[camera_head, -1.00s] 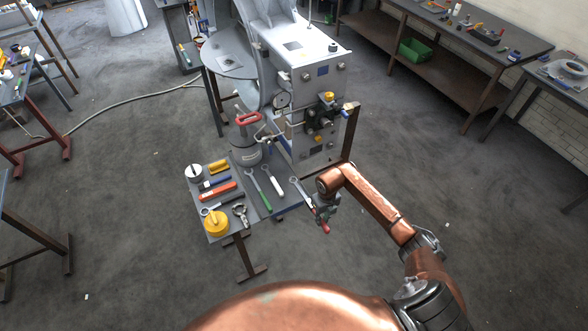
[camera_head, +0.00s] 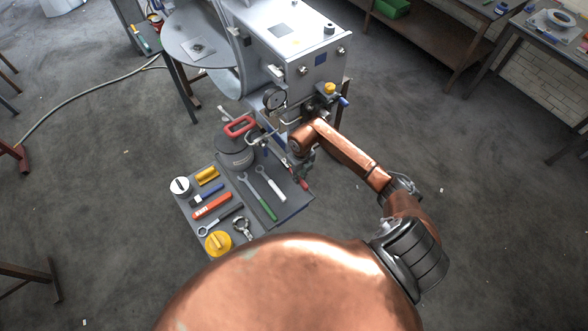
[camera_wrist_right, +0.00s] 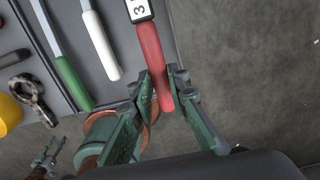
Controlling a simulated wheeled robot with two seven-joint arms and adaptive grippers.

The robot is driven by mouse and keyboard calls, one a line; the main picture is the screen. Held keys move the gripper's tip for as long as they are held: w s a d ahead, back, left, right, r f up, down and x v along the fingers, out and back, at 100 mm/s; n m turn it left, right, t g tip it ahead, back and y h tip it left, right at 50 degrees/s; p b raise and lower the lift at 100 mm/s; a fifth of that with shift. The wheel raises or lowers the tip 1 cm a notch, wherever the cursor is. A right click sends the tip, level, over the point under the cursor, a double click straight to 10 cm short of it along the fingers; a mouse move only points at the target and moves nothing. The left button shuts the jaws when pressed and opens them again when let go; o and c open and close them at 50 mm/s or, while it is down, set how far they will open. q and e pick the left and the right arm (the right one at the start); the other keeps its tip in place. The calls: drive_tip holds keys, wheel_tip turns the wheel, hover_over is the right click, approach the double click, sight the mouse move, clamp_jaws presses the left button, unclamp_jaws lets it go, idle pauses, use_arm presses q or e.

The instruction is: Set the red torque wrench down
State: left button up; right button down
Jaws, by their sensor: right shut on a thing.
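The red torque wrench has a red grip and a black-and-white scale window; it shows best in the right wrist view (camera_wrist_right: 151,48). My right gripper (camera_wrist_right: 160,78) is shut on its red grip near the end. In the head view, my right gripper (camera_head: 300,172) is over the right side of the small grey tool table (camera_head: 290,205), and the red grip end (camera_head: 306,184) shows below it. Most of the wrench is hidden there by the gripper. A green-handled wrench (camera_head: 262,203) and a white-handled wrench (camera_head: 272,185) lie to its left.
A dark canister with a red handle (camera_head: 235,155) stands at the table's back. Several tools, a shackle (camera_head: 241,228) and a yellow round piece (camera_head: 217,243) lie on the table's left part. The grey machine (camera_head: 300,50) rises close behind my gripper. Floor to the right is clear.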

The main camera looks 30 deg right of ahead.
drive_tip(key=shift+s+r, duration=0.4)
drive_tip(key=shift+s, duration=0.35)
drive_tip(key=shift+w, duration=0.25)
drive_tip(key=shift+w+f+b, duration=0.35)
drive_tip(key=shift+w+f, duration=0.15)
drive_tip(key=shift+f, duration=0.3)
drive_tip(key=shift+s+f+b, duration=0.4)
drive_tip(key=shift+f+b, duration=0.2)
drive_tip(key=shift+b, duration=0.05)
wheel_tip(320, 180, down, 2)
drive_tip(key=shift+w+f+b, duration=0.15)
drive_tip(key=shift+f+b, duration=0.05)
drive_tip(key=shift+b, duration=0.7)
drive_tip(key=shift+f+b, duration=0.4)
drive_tip(key=shift+f, duration=0.15)
use_arm(q)
drive_tip(key=shift+s+f, duration=0.2)
drive_tip(key=shift+f, duration=2.45)
use_arm(e)
drive_tip(key=shift+f, duration=0.35)
use_arm(q)
drive_tip(key=shift+s, duration=0.1)
